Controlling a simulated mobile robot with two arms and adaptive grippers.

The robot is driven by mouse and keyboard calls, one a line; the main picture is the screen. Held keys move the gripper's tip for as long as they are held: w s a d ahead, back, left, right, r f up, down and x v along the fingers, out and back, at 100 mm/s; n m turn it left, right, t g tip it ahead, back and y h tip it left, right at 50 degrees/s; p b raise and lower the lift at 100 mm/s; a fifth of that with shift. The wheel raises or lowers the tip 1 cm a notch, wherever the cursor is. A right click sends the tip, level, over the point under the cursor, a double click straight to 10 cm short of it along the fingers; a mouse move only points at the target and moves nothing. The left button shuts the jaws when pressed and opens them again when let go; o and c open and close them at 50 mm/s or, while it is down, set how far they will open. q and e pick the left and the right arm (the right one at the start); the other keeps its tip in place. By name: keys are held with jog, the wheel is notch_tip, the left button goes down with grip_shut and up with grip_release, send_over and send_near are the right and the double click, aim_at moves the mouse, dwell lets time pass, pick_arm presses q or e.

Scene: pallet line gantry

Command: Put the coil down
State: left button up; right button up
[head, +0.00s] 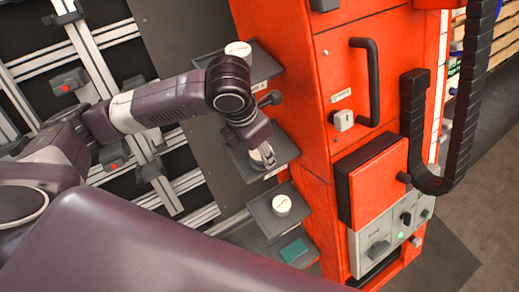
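My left arm reaches in from the left, and its gripper (263,158) points down at the middle grey shelf (282,150) on the side of the orange cabinet. A small pale patch shows at the fingertips; it may be part of a coil, but the gripper hides most of it. I cannot tell whether the fingers are closed on it or whether it touches the shelf. A white round coil-like piece (238,48) stands on the upper shelf, and a similar one (282,204) stands on the lower shelf. My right gripper is not in view.
The orange cabinet (345,100) stands right of the shelves, with a black handle (367,80) and a grey control panel (390,238) with a green light. A black cable chain (470,90) hangs at right. A green block (294,250) lies below the lower white piece. Metal rails (90,55) run at left.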

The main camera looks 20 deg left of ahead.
pick_arm(q)
jog(key=shift+f, duration=0.2)
jog(key=o, duration=1.4)
jog(key=shift+f, duration=0.1)
jog(key=b+v, duration=0.1)
jog(key=v, duration=1.1)
